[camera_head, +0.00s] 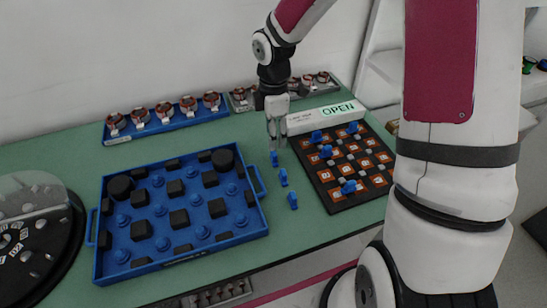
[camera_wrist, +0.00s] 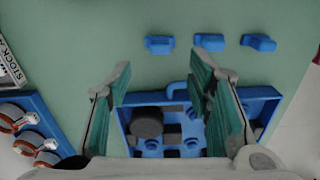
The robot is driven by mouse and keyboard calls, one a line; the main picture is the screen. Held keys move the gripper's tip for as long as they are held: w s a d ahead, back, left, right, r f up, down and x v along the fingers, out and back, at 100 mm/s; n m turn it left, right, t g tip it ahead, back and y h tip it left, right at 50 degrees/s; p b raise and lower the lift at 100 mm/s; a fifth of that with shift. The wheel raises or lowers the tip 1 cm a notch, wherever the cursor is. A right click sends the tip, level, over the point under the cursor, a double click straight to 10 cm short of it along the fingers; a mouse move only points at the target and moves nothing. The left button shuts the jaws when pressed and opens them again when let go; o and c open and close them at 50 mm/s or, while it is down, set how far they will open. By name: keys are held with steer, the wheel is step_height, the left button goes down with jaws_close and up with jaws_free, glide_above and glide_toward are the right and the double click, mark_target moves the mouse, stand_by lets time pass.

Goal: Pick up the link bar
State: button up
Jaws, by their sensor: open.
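Three small blue bar-like pieces stand in a row on the green table between the blue tray and the black board: a far one (camera_head: 274,158), a middle one (camera_head: 283,177) and a near one (camera_head: 292,200). I cannot tell which is the link bar. In the wrist view they lie in a row near the top: left (camera_wrist: 158,44), middle (camera_wrist: 209,41) and right (camera_wrist: 258,42). My gripper (camera_head: 277,146) points down, just above or behind the far piece. Its fingers are apart and empty in the wrist view (camera_wrist: 163,70).
A blue tray (camera_head: 96,258) with black blocks and blue knobs is at left. A black board (camera_head: 335,203) with orange squares and blue pieces is at right. A white "OPEN" box (camera_head: 305,122) and a blue rack of copper parts (camera_head: 168,125) stand behind. A dark round fixture (camera_head: 65,255) is far left.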

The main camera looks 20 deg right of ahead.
mark_target(274, 153)
step_height(274, 153, down, 8)
steer(key=shift+f, duration=0.15)
stand_by(0.4)
steer(key=shift+c, duration=0.3)
jaws_close()
